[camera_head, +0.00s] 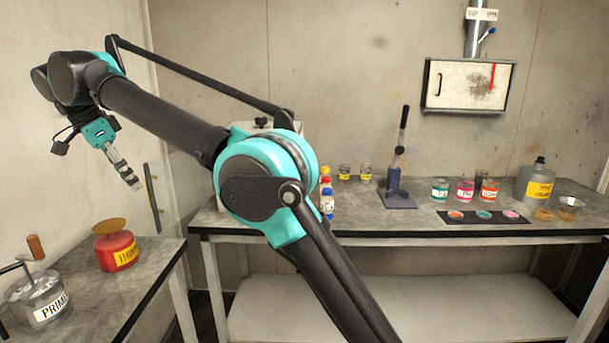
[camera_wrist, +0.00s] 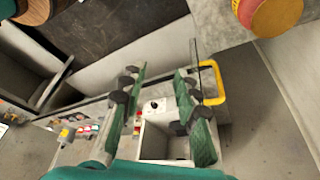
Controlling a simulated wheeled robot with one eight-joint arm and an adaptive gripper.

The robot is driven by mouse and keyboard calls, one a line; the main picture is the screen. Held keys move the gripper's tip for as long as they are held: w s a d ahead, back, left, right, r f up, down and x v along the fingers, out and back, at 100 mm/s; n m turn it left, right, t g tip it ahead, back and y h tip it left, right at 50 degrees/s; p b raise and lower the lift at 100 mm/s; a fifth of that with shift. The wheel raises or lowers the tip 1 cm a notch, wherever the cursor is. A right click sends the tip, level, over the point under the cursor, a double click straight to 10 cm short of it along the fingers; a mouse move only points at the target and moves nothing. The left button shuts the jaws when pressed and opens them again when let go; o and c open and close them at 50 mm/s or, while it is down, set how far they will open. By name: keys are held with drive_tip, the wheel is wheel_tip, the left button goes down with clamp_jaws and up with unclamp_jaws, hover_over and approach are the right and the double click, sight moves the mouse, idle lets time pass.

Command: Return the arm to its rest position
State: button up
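My gripper (camera_head: 131,178) hangs at the left in the head view, pointing down and to the right in the air. It is well above the floor, between the left table and the wall. In the wrist view my gripper (camera_wrist: 165,82) has its two green-padded fingers apart, with nothing between them. My arm rises from the bottom middle of the head view and bends over to the upper left. It covers part of the back bench and what stands there.
The left table (camera_head: 150,262) holds a red thinner can (camera_head: 118,252) and a primer jar (camera_head: 38,300). The back bench (camera_head: 350,218) carries small bottles (camera_head: 327,204), a lever press (camera_head: 396,185), colour jars (camera_head: 465,191) and a grey can (camera_head: 535,182). A panel (camera_head: 468,86) hangs on the wall.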

drive_tip(key=w+d+f+n, duration=0.1)
drive_tip(key=w+d+f, duration=0.2)
drive_tip(key=w+d, duration=0.35)
drive_tip(key=w+d+f+n+g+y, duration=0.1)
drive_tip(key=w+d+f, duration=0.25)
drive_tip(key=d, duration=0.55)
drive_tip(key=w+d+f+n, duration=0.1)
drive_tip(key=w+d+f, duration=0.3)
drive_tip(key=d, duration=0.4)
drive_tip(key=d+f+n+y, duration=0.1)
drive_tip(key=d+f, duration=0.4)
drive_tip(key=d, duration=0.6)
drive_tip(key=s+d+f+n, duration=0.1)
drive_tip(key=s+d+f, duration=0.25)
drive_tip(key=d, duration=0.25)
drive_tip(key=s+d+f+n+t, duration=0.1)
drive_tip(key=s+d+f, duration=0.1)
drive_tip(key=d+f, duration=0.3)
drive_tip(key=s+d+f+n, duration=0.1)
drive_tip(key=s+d+f, duration=0.2)
drive_tip(key=d, duration=0.3)
drive_tip(key=s+d+f+n+t+y, duration=0.1)
drive_tip(key=s+d+f, duration=0.8)
drive_tip(key=s, duration=0.4)
drive_tip(key=shift+d+f+n, duration=0.2)
drive_tip(key=shift+f+n, duration=0.1)
drive_tip(key=shift+f, duration=0.4)
